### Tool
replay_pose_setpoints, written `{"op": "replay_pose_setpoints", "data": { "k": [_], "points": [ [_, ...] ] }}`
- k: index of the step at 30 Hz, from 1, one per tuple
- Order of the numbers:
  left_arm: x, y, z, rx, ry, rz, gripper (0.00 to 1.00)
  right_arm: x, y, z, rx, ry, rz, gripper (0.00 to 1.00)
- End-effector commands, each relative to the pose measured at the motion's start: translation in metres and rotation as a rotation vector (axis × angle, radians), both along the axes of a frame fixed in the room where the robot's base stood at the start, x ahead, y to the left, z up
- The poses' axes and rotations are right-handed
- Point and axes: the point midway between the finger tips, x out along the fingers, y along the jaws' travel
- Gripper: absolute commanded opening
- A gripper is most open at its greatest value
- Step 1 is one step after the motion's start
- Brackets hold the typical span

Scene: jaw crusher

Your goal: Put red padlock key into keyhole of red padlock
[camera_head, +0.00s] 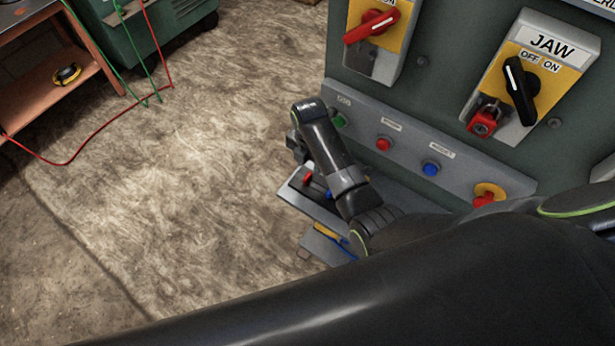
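The red padlock (484,122) hangs at the lower left of the yellow JAW switch plate, below the black rotary switch (520,90). A small red object (308,178) lies on or above the grey shelf below the panel. It may be the red padlock key, but it is too small to tell. My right gripper (296,146) is just above and left of that object, mostly hidden behind my wrist. I cannot tell whether it is open or holds anything. My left gripper is out of view.
A grey button strip has green, red (384,144) and blue (431,169) buttons and a red-on-yellow stop button (488,195). A red rotary switch (372,24) is at upper left of the panel. Small blue and yellow items lie by the shelf.

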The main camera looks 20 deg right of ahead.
Motion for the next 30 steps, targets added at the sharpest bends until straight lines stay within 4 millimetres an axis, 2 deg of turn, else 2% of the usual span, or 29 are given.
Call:
{"op": "replay_pose_setpoints", "data": {
  "k": [5, 15, 25, 26, 30],
  "points": [
    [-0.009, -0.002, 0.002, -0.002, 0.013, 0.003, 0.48, 0.000, 0.001, -0.010, 0.000, 0.004, 0.000, 0.38],
    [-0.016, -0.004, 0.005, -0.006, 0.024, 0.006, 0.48, 0.002, 0.003, -0.048, 0.000, 0.002, 0.000, 0.38],
    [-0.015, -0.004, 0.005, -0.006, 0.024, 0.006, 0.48, 0.002, 0.003, -0.053, 0.000, 0.000, 0.000, 0.38],
    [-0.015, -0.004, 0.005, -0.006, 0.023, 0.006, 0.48, 0.002, 0.003, -0.053, 0.000, 0.000, 0.000, 0.37],
    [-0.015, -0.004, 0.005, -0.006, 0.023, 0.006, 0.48, 0.001, 0.003, -0.053, 0.000, 0.000, 0.000, 0.19]
  ]
}}
